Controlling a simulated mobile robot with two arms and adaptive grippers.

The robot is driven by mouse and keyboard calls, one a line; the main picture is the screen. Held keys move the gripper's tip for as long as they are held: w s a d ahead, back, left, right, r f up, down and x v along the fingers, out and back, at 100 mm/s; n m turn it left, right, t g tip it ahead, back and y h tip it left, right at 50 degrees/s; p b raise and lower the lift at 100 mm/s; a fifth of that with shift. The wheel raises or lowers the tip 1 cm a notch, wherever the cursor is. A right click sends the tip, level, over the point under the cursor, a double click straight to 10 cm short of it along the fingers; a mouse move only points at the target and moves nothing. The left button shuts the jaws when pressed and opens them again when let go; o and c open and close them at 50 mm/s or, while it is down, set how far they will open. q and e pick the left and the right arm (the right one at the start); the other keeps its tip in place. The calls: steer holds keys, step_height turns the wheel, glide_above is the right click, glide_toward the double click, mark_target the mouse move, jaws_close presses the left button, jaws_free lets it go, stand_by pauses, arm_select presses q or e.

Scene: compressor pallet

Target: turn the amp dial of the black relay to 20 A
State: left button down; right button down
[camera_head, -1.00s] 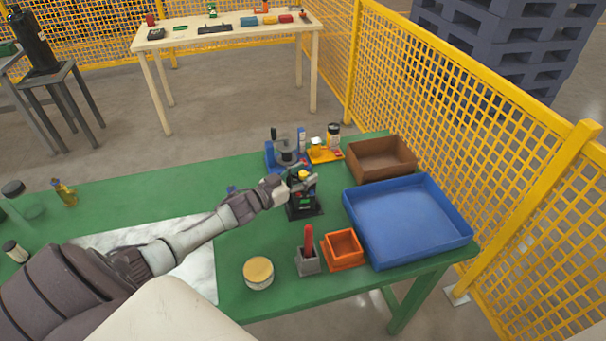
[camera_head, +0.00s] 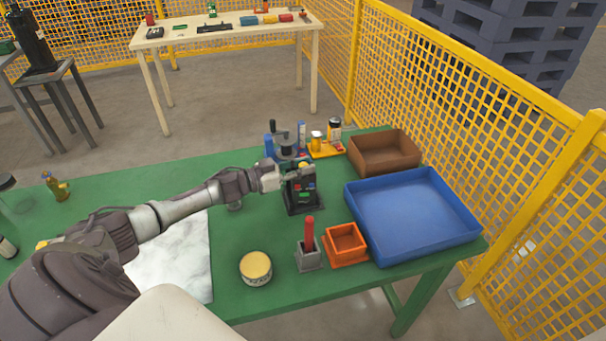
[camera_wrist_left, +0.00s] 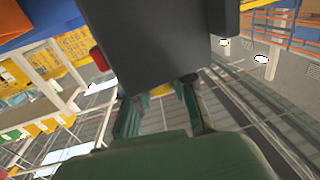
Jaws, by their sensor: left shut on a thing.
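The black relay (camera_head: 301,197) stands upright on the green table, on a dark base, with small coloured parts on its front. My left gripper (camera_head: 287,176) reaches in from the left and is shut at the relay's upper part. The amp dial is hidden by the fingers, and its setting cannot be read. In the left wrist view a large dark block (camera_wrist_left: 165,45), which looks like the relay's body, fills the upper middle. The left gripper's fingers (camera_wrist_left: 162,108) close in just below it, with a small red part (camera_wrist_left: 98,57) to the left. My right gripper is not in view.
A blue tray (camera_head: 447,239), brown box (camera_head: 388,166) and orange bin (camera_head: 345,256) stand right of the relay. A grey holder with a red handle (camera_head: 309,232) and a round tin (camera_head: 256,268) are in front. A blue device (camera_head: 285,152) stands close behind.

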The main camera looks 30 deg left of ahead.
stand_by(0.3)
arm_select(q)
steer(key=c, duration=0.9)
jaws_free()
steer(key=shift+c, duration=0.2)
steer(key=shift+s, duration=0.1)
steer(key=shift+s+a, duration=0.2)
steer(key=shift+s, duration=0.1)
steer(key=v, duration=1.1)
steer(key=shift+a+r, duration=0.1)
